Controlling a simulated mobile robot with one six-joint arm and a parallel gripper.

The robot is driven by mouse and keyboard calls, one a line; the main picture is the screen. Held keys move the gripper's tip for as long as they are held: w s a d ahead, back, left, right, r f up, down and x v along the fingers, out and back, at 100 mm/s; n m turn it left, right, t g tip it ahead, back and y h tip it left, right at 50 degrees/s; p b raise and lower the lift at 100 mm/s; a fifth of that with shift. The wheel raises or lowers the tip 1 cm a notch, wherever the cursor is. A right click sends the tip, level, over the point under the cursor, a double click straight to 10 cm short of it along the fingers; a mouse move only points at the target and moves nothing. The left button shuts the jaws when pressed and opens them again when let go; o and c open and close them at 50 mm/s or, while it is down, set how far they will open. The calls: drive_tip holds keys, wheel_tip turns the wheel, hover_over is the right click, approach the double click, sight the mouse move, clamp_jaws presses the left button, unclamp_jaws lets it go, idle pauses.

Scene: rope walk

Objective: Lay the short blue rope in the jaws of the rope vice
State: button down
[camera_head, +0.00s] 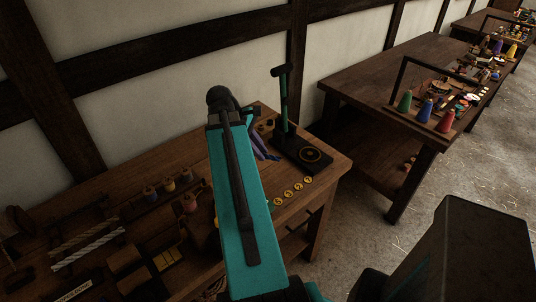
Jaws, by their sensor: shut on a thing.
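My teal arm rises across the middle of the view, and its dark joint stands over the back of the wooden bench. My gripper is hidden behind the arm, so its jaws and anything in them do not show. A blue-violet bundle (264,148) shows just right of the arm, partly covered by it. I cannot tell whether it is the short blue rope or whether it is held. I cannot make out the rope vice for sure.
A black stand with a tall post (284,108) is at the bench's right end, near a row of yellow discs (289,194). Pale rope lengths (88,240) and small spools (168,184) lie to the left. A second table (375,75) with coloured cones stands to the right, across a gap.

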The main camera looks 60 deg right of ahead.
drive_tip(key=w+a+n, duration=0.1)
drive_tip(key=w+a, duration=0.5)
drive_tip(key=w, duration=0.2)
drive_tip(key=w+a+n+t+h, duration=0.1)
drive_tip(key=w+a+n, duration=0.1)
drive_tip(key=w+a, duration=0.5)
drive_tip(key=w+a+r+n+t, duration=0.1)
drive_tip(key=w+a+n, duration=0.1)
drive_tip(key=w+a, duration=0.4)
drive_tip(key=shift+w+a+r, duration=0.1)
drive_tip(key=shift+w+a, duration=0.05)
drive_tip(key=shift+w, duration=0.6)
drive_tip(key=shift+w+a, duration=0.1)
drive_tip(key=shift+w, duration=0.65)
drive_tip(key=w+a+n+t, duration=0.1)
drive_tip(key=w+a, duration=0.4)
drive_tip(key=a, duration=0.9)
drive_tip(key=w+a+r+n+t, duration=0.1)
drive_tip(key=w+a+n, duration=0.3)
drive_tip(key=a, duration=1)
drive_tip(key=shift+w+a+h, duration=0.15)
drive_tip(key=shift+w+h, duration=0.25)
drive_tip(key=shift+w, duration=0.4)
drive_tip(key=shift+s, duration=0.15)
